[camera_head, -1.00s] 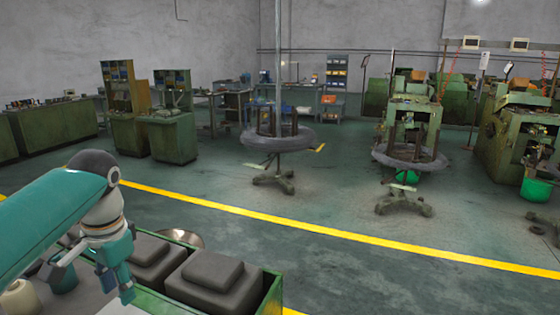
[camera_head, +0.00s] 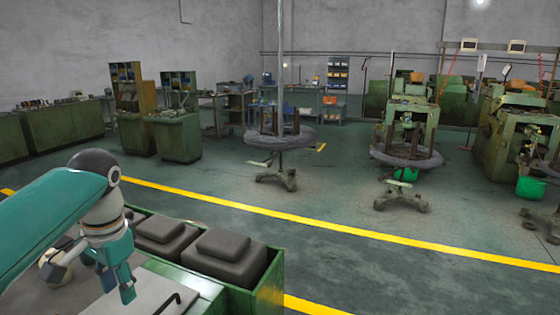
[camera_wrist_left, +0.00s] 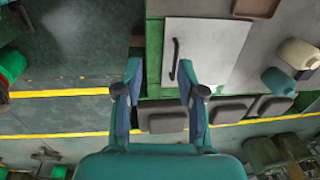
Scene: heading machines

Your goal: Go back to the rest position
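My left arm comes in from the left in the head view. Its gripper (camera_head: 118,284) points down above the bench with the pale panel (camera_head: 165,288). In the left wrist view the two fingers of this gripper (camera_wrist_left: 160,75) stand wide apart with nothing between them. The panel with its dark handle (camera_wrist_left: 228,45) shows beyond the fingertips there. The gripper holds nothing. My right gripper is in neither view.
Dark grey blocks (camera_head: 228,256) sit in a green-walled bin (camera_head: 270,285) beside the panel. Pale and teal containers (camera_wrist_left: 298,55) stand to the right in the wrist view. Clear floor with a yellow line (camera_head: 330,227) lies beyond the bench. Machines (camera_head: 408,120) stand farther back.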

